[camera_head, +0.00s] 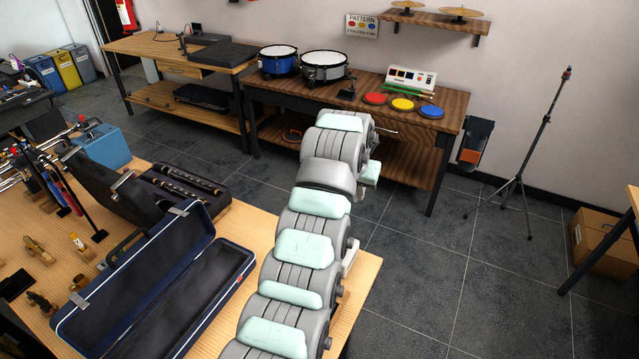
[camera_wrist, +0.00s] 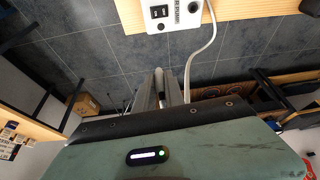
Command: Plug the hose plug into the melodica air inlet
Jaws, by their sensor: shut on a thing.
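In the wrist view my gripper (camera_wrist: 165,82) is shut, with a small white piece, the hose plug (camera_wrist: 158,80), between its grey fingers. A white hose (camera_wrist: 212,35) runs from beside a white pump box (camera_wrist: 170,10) down to the right side of the fingers. The box has dark switches and black lettering, and its top is cut off by the frame. The fingers are over the tiled floor, apart from the box. In the head view my arm fills the middle and hides the gripper. I cannot make out the melodica or its air inlet in either view.
An open, empty blue case (camera_head: 88,318) lies on the wooden front table (camera_head: 262,228), left of my arm. Black instrument cases and stands are farther left. A bench (camera_head: 455,105) with drums and coloured pads stands behind. Tiled floor at right is mostly clear, with a tripod stand (camera_head: 520,180).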

